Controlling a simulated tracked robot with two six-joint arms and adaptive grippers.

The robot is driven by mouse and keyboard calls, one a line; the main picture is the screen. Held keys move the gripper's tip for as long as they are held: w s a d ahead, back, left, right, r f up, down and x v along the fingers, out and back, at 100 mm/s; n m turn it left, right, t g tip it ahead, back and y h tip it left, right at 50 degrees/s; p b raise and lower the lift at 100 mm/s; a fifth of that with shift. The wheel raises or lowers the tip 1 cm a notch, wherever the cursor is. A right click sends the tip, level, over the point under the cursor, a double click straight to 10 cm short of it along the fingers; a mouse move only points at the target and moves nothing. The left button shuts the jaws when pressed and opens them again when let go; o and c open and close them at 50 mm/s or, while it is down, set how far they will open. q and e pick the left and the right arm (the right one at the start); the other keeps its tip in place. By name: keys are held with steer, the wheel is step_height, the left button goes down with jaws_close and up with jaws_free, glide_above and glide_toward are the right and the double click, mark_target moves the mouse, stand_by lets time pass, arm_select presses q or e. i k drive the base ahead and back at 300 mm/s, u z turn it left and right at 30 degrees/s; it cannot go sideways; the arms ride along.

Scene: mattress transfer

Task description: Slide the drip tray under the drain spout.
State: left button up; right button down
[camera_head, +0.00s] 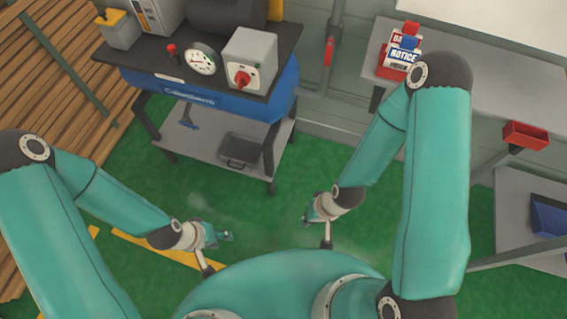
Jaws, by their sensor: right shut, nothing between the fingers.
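A dark shallow tray (241,149), which looks like the drip tray, sits on the grey lower shelf (196,147) under a blue tank (190,97). I cannot make out a drain spout clearly. A small blue item (188,119) stands on the shelf left of the tray, below the tank. My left gripper (224,237) is over the green floor in front of the shelf, apart from the tray; its opening is too small to tell. My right gripper (309,214) is shut and empty, right of and nearer than the tray.
On the stand's dark top are a pressure gauge (201,59) and a grey box with a red knob (249,62). Stand legs (269,165) flank the shelf. A grey bench (482,58) stands at the right. The green floor (262,215) between my grippers is clear.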

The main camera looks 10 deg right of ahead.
mark_target(240, 148)
steer(key=u, duration=0.15)
steer(key=i, duration=0.9)
steer(key=z, duration=0.2)
steer(key=k, duration=0.9)
steer(key=u, duration=0.2)
steer(key=i, duration=0.9)
steer(key=z, duration=0.05)
